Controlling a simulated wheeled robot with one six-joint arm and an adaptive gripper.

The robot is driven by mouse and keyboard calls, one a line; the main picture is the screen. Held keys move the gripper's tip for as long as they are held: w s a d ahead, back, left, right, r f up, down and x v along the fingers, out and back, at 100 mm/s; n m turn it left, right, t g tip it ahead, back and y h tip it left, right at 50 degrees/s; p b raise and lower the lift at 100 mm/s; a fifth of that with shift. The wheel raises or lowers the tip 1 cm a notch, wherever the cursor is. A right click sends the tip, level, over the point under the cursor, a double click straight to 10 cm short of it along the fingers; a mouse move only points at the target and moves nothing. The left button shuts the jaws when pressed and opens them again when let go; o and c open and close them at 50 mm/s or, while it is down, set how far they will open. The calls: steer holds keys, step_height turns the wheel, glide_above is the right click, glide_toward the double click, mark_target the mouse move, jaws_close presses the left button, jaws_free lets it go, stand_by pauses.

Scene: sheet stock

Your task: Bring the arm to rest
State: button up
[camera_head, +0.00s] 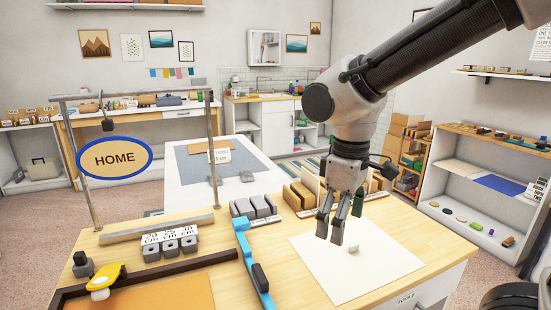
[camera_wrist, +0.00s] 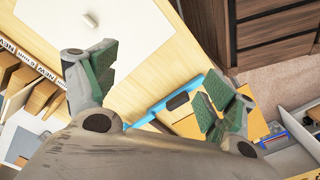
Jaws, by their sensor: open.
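My gripper (camera_head: 331,232) hangs from my arm over the right part of the wooden table (camera_head: 440,245), fingers pointing down. It is open and empty. In the wrist view, the two green-padded fingers of my gripper (camera_wrist: 160,85) stand wide apart with nothing between them. Below and beside the fingers in the head view lies a white sheet (camera_head: 375,268) with a small pale block (camera_head: 353,248) on it. The sheet (camera_wrist: 140,45) and block (camera_wrist: 90,20) also show at the upper left of the wrist view, apart from the fingers.
A blue bar with a dark handle (camera_head: 250,255) lies left of the sheet. Grey blocks (camera_head: 253,206) and upright wooden pieces (camera_head: 302,192) stand behind it. A yellow-and-white tool (camera_head: 104,282) is at the front left. A HOME sign (camera_head: 115,158) hangs from a metal frame.

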steer(key=s+d+r+m+t, duration=0.2)
steer(key=d+m, duration=0.3)
steer(key=d, duration=0.7)
steer(key=s+d+r+m+t, duration=0.2)
steer(key=s+d+m, duration=0.3)
steer(key=d, duration=0.6)
steer(key=shift+d+r+m, duration=0.35)
steer(key=shift+r+m, duration=0.15)
steer(key=shift+r, duration=0.4)
steer(key=shift+w, duration=0.1)
